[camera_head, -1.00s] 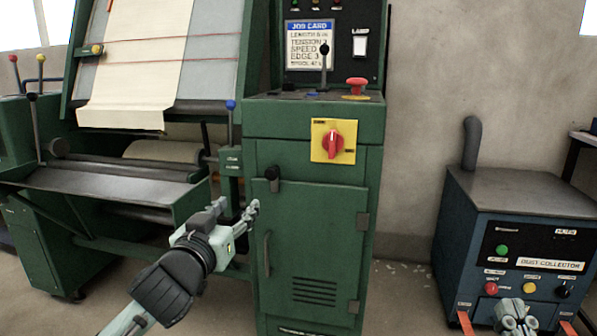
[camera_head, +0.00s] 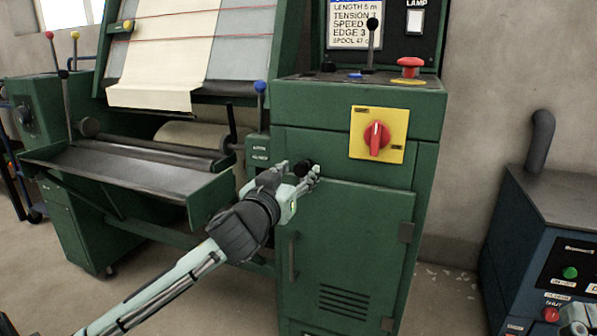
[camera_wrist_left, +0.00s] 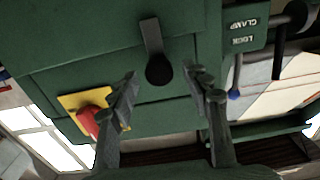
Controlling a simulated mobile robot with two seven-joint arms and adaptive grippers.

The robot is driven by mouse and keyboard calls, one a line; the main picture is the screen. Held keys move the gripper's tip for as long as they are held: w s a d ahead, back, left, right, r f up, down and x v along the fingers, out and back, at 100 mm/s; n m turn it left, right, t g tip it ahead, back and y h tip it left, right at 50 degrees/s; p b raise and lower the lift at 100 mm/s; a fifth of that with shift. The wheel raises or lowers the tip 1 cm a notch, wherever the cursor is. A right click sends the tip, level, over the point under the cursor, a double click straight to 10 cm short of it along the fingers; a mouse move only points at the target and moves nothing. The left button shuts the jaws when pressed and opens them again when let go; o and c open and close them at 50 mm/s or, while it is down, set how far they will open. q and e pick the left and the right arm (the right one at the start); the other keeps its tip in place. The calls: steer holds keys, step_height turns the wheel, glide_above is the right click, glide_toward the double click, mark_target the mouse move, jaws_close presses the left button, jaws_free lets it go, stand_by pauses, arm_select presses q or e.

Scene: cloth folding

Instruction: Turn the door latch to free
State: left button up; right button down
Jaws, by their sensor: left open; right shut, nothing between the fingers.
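The door latch (camera_head: 304,166) is a dark lever with a round black knob at the upper left of the green cabinet door (camera_head: 350,235). In the left wrist view the latch (camera_wrist_left: 158,68) shows between and beyond the fingertips. My left gripper (camera_head: 297,175) is open, its fingers on either side of the latch in the head view and partly hiding it. The left wrist view shows the open fingers (camera_wrist_left: 160,84) with the knob between them; I cannot tell whether they touch it. My right gripper (camera_head: 575,318) is shut and empty at the bottom right, partly cut off.
A red rotary switch (camera_head: 376,138) on a yellow plate is above the door. A door handle (camera_head: 293,256) is below the latch. A blue-knobbed lever (camera_head: 260,92) stands left of the cabinet. A blue dust collector (camera_head: 560,215) stands at right.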

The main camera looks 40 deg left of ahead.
arm_select(q)
steer(key=shift+w+a, duration=0.1)
steer(key=shift+w, duration=0.3)
jaws_close()
